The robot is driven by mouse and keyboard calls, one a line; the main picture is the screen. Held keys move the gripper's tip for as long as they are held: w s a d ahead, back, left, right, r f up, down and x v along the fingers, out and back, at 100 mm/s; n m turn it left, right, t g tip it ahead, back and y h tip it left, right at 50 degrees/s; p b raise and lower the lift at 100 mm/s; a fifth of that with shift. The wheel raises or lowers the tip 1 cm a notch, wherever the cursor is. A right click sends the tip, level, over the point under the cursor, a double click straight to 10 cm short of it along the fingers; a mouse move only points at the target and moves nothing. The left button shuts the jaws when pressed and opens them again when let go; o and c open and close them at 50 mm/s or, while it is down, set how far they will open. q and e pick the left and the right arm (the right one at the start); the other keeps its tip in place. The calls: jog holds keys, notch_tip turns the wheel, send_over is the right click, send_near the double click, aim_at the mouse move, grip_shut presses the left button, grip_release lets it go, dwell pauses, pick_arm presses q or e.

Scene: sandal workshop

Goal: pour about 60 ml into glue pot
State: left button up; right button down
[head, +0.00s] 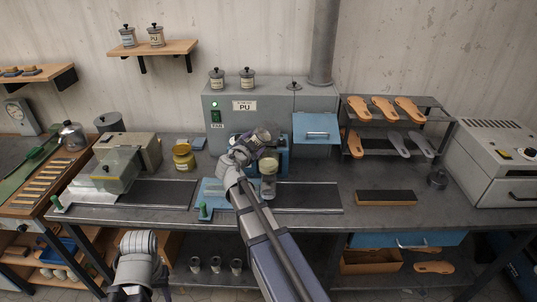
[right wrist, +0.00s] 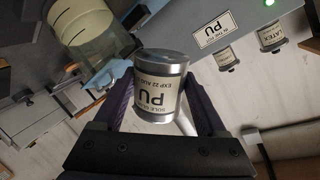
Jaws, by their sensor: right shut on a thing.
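My right gripper (head: 250,150) is shut on a small metal can labelled PU (right wrist: 158,88), between its two dark fingers in the right wrist view. In the head view the can (head: 262,135) looks tilted, just above a clear jar (head: 269,186). The jar, which looks like the glue pot, stands in front of a blue fixture at the PU machine. In the right wrist view the jar (right wrist: 85,32) shows at the upper left with a pale yellow content. It is apart from the can there. I see no stream between them. My left gripper is not in view.
The grey machine (head: 225,107) with a PU sign stands behind, with lidded cans on top. A dark block (head: 386,197) and a sandal rack (head: 393,130) are at right. Bench space lies between them.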

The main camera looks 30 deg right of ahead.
jog(key=shift+w+a+r+n, duration=0.1)
jog(key=shift+n, duration=0.2)
jog(key=w+a+f+n+h+b, duration=0.3)
jog(key=f+n+b, duration=0.3)
jog(key=b, duration=0.5)
jog(key=shift+w+a+f+b, duration=0.2)
jog(key=shift+a+f+b, duration=0.15)
jog(key=shift+a+f, duration=0.5)
jog(key=shift+r, duration=0.15)
